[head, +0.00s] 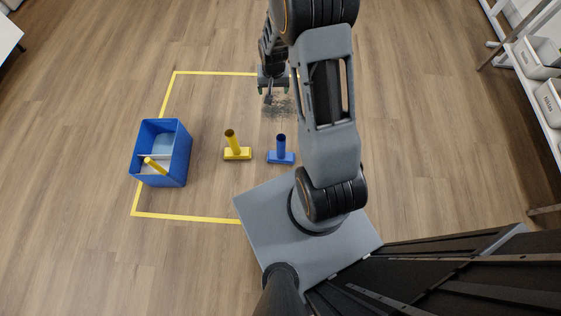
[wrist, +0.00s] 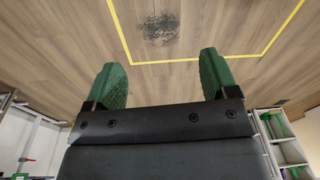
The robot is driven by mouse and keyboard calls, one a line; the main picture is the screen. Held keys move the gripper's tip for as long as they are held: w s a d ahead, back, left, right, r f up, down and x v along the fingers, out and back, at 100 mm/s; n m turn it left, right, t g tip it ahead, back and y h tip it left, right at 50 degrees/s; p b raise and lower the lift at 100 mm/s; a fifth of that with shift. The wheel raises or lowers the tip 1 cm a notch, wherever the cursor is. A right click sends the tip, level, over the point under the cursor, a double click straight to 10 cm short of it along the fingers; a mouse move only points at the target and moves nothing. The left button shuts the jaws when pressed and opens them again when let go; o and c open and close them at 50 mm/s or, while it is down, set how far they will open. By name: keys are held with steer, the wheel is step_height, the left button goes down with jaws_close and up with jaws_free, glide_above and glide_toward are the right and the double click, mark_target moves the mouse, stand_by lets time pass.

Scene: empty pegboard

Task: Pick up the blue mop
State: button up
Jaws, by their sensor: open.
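The blue mop (head: 281,155) stands on the wooden floor near my base, with its short round handle upright on a flat blue head. It shows in the head view only. My gripper (head: 269,97) is above the floor, farther from my base than the mop and clear of it. In the wrist view its two green fingers (wrist: 163,72) are spread wide with nothing between them. The wrist view shows floor beyond the fingertips and no mop.
A yellow mop (head: 237,153) stands left of the blue one. Farther left, a blue bin (head: 175,170) holds a yellow-handled thing (head: 156,166). A dark smudge (head: 287,109) marks the floor, inside yellow tape (head: 185,217). Shelving with white bins (head: 536,60) stands at the right.

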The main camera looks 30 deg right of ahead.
steer(key=m+g+b, duration=0.1)
steer(key=m+b, duration=0.1)
steer(key=b, duration=0.7)
glide_above(281, 139)
steer(key=s, duration=0.1)
steer(key=f, duration=3.2)
steer(key=shift+s+a+f, duration=0.1)
steer(key=shift+a+f, duration=0.05)
steer(key=shift+a, duration=0.1)
steer(key=shift+f+b, duration=1.55)
steer(key=shift+f, duration=1.75)
steer(key=shift+r, duration=0.1)
steer(key=c, duration=1.4)
steer(key=shift+r, duration=0.1)
